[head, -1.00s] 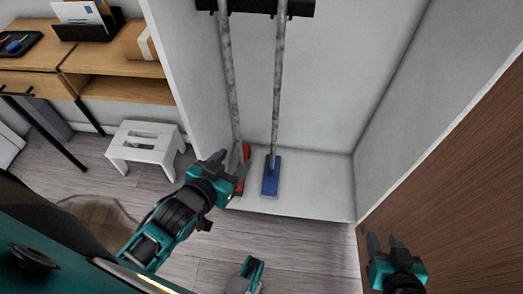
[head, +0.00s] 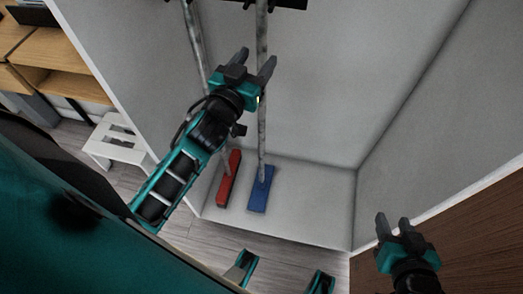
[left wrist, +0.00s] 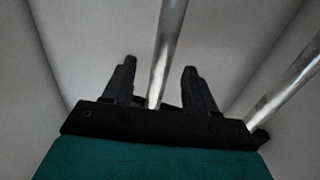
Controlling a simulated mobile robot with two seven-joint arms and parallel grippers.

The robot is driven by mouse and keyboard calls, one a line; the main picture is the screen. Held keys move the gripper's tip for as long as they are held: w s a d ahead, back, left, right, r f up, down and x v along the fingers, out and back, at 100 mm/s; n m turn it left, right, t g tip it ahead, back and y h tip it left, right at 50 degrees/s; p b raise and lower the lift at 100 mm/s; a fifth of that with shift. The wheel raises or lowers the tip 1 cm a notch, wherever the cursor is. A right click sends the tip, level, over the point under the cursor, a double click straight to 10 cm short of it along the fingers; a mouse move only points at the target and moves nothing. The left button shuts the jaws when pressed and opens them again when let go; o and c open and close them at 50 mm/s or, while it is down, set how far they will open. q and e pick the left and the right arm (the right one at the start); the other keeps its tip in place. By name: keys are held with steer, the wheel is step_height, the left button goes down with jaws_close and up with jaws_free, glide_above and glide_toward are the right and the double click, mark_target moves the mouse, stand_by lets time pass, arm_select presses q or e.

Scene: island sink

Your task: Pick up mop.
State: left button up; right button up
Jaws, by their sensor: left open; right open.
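Two grey poles stand in a white closet: one has a red head (head: 229,178), the other a blue head (head: 261,190). I cannot tell for sure which is the mop. My left gripper (head: 256,60) is open and raised in front of the blue-headed pole (head: 262,125), which lines up between its fingers in the head view. The left wrist view shows one pole (left wrist: 167,50) between the open fingers (left wrist: 157,82) and another pole (left wrist: 290,85) to the right. Contact is not visible. My right gripper (head: 393,224) is open and empty at the lower right, away from the poles.
A dark rack (head: 290,4) holds the poles at the top. The closet's left wall (head: 130,70) and right wall (head: 430,120) flank them. A brown wooden panel (head: 480,240) is at the right. A white stool (head: 112,145) and wooden desk stand outside left.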

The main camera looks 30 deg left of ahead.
mark_target(265, 45)
arm_select(q)
steer(key=shift+w+a+r, duration=0.1)
steer(key=shift+w, duration=1.3)
steer(key=shift+w+a, duration=0.1)
steer(key=shift+w, duration=1.3)
steer(key=shift+c, duration=0.2)
steer(key=c, duration=0.9)
steer(key=shift+r, duration=0.15)
steer(key=shift+c, duration=0.2)
